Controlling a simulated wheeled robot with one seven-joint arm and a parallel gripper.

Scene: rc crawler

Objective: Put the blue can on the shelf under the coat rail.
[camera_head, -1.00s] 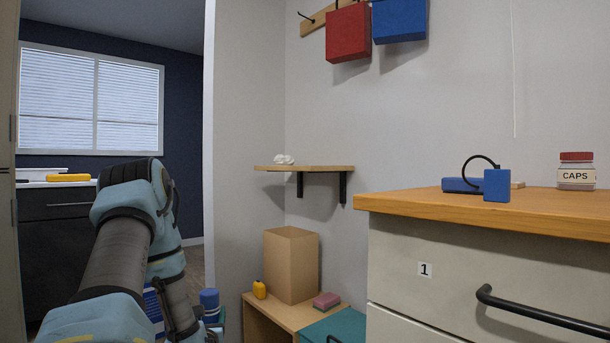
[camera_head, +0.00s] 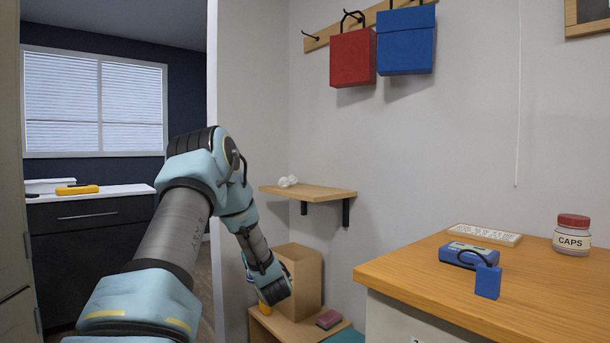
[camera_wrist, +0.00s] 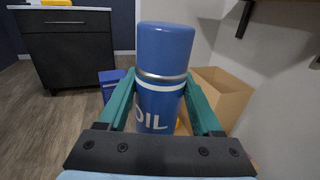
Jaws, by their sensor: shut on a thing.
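The blue can (camera_wrist: 164,48), with a silver band and white letters reading "OIL", stands upright in the wrist view. My gripper (camera_wrist: 160,76) is shut on it, with a green finger on each side. In the head view the can is hidden behind my arm. The shelf (camera_head: 325,194) is a small wooden board on black brackets in the wall corner, with a white lumpy thing (camera_head: 287,181) at its left end. The coat rail (camera_head: 340,29) is on the wall above it. My wrist is left of and below the shelf.
A red bag (camera_head: 352,58) and a blue bag (camera_head: 406,42) hang from the rail. A tan box (camera_head: 307,278) stands on a low bench below the shelf, near my wrist. A wooden counter (camera_head: 410,290) is at the right. The shelf's right part is bare.

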